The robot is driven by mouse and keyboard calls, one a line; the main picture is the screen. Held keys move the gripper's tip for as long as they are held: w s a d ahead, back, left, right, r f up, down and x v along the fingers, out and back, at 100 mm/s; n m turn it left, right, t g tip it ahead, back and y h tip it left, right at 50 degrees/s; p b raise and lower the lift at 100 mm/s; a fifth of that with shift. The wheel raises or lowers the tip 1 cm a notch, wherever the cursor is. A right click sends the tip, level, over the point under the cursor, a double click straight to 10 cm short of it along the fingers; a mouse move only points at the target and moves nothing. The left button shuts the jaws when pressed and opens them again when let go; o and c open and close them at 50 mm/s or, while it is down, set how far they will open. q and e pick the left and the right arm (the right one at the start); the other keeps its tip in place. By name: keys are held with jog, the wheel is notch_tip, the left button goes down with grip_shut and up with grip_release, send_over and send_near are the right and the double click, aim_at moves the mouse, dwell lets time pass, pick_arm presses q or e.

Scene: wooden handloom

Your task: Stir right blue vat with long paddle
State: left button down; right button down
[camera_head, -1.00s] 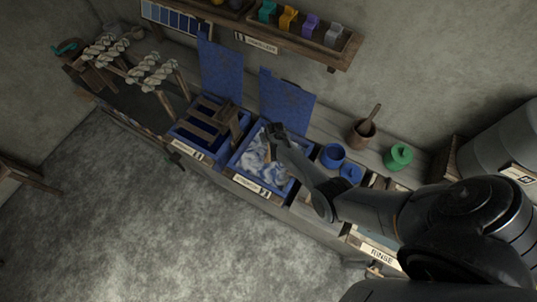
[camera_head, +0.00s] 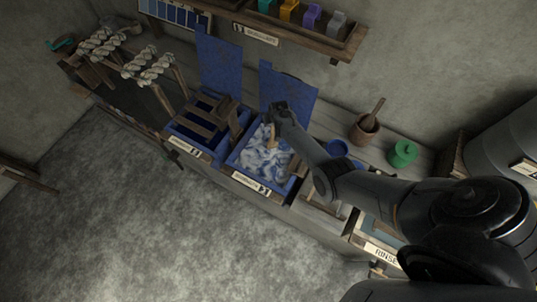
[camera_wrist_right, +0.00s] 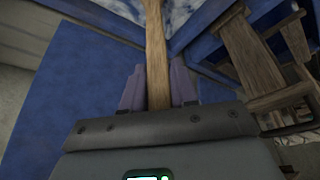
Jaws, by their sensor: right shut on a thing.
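The right blue vat (camera_head: 235,157) holds blue liquid with swirling white foam (camera_head: 262,160). Its blue lid panel (camera_head: 288,92) stands upright behind it. My right gripper (camera_head: 277,110) is over the vat's back edge, close to the lid panel. It is shut on the wooden paddle (camera_head: 272,135), whose pale shaft slants down to the foam. In the right wrist view the shaft (camera_wrist_right: 155,45) runs between the fingers (camera_wrist_right: 158,88) towards the vat. The paddle's lower end is hidden or lost in the foam. My left gripper is not in view.
A left blue vat (camera_head: 188,148) with wooden slats stands beside the right one. A shelf (camera_head: 300,42) overhangs the bench.

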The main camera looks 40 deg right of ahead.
jog(key=w+a+b, duration=0.2)
jog(key=w+a, duration=0.2)
jog(key=a, duration=0.1)
jog(key=s+a+p, duration=0.3)
jog(key=s+p, duration=0.3)
jog(key=p, duration=0.1)
jog(key=shift+s+d+p, duration=1)
jog(key=shift+s+d, duration=0.85)
jog(key=shift+d, duration=0.9)
jog(key=w+d+b, duration=0.2)
jog(key=w+b, duration=0.3)
jog(key=b, duration=0.1)
jog(key=shift+w+d, duration=0.25)
jog(key=shift+w, duration=0.15)
